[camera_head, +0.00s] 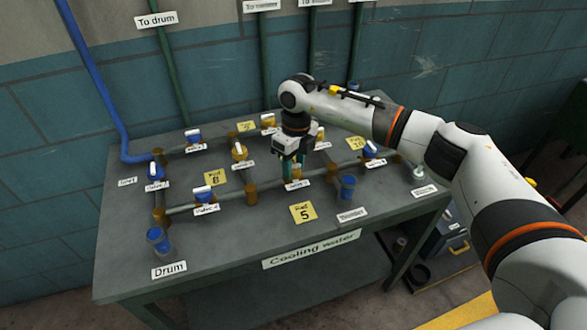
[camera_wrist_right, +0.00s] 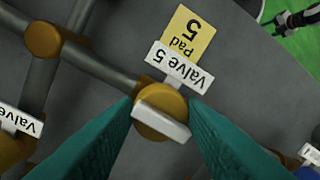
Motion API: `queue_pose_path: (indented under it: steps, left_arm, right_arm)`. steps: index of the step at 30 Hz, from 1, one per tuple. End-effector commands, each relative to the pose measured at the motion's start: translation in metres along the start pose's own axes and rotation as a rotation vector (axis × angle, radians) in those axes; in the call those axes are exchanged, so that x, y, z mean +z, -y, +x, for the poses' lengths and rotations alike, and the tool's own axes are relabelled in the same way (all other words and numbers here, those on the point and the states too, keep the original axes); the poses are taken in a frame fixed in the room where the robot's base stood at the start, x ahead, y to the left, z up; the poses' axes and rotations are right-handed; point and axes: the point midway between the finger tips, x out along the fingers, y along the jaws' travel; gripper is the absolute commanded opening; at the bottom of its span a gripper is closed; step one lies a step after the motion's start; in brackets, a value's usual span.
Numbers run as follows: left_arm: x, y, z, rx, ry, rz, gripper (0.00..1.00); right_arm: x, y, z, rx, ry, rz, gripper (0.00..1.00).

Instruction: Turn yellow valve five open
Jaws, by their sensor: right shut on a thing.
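Valve 5 has a round yellow body (camera_wrist_right: 156,129) with a white bar handle (camera_wrist_right: 163,113) on top. In the right wrist view the handle looks roughly in line with the grey pipe. Its white label "Valve 5" (camera_wrist_right: 175,66) lies beside it. My right gripper (camera_wrist_right: 161,108) has its teal fingers on both sides of the handle and is shut on it. In the head view the right gripper (camera_head: 292,170) reaches down behind the valve 5 label (camera_head: 297,184) and mostly hides the valve. My left gripper is out of view.
A yellow "Pad 5" card (camera_head: 303,213) lies in front of valve 5. Yellow and blue valves stand along the pipes, such as valve 4 (camera_head: 202,197).

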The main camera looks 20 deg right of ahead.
Motion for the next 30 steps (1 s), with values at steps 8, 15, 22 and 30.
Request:
queue_pose_path:
  steps: [8,15,22,30]
  left_arm:
    - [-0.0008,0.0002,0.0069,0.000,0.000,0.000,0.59]
    - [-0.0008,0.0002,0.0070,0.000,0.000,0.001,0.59]
    - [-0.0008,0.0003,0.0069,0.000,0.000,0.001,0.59]
    - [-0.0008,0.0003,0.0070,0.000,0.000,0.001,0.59]
  right_arm:
    - [-0.0006,-0.0007,-0.0009,0.001,0.003,-0.063,0.15]
    - [-0.0007,-0.0006,-0.0016,0.000,0.003,-0.072,0.15]
    - [-0.0008,-0.0007,-0.0018,0.000,0.002,-0.071,0.43]
    - [-0.0004,-0.0005,-0.0009,0.000,0.004,-0.070,0.59]
